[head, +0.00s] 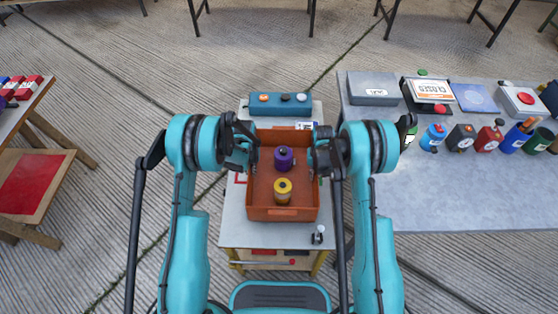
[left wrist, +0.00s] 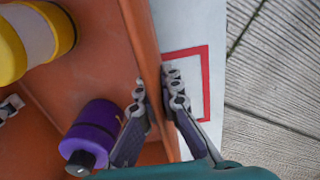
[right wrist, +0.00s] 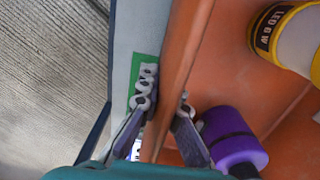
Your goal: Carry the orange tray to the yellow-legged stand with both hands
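The orange tray (head: 283,213) is over the top of the yellow-legged stand (head: 231,232); I cannot tell whether it rests on it or is just above. My right gripper (head: 314,160) is closed the same way on the right wall, seen in the right wrist view (right wrist: 166,98).
A teal box with buttons (head: 279,104) lies behind the tray on the stand. A small dark-and-white item (head: 318,236) sits at its front right. A grey table (head: 470,195) with boxes and canisters stands at right. A wooden table (head: 20,110) is at left. A red outline (left wrist: 207,80) marks the stand top.

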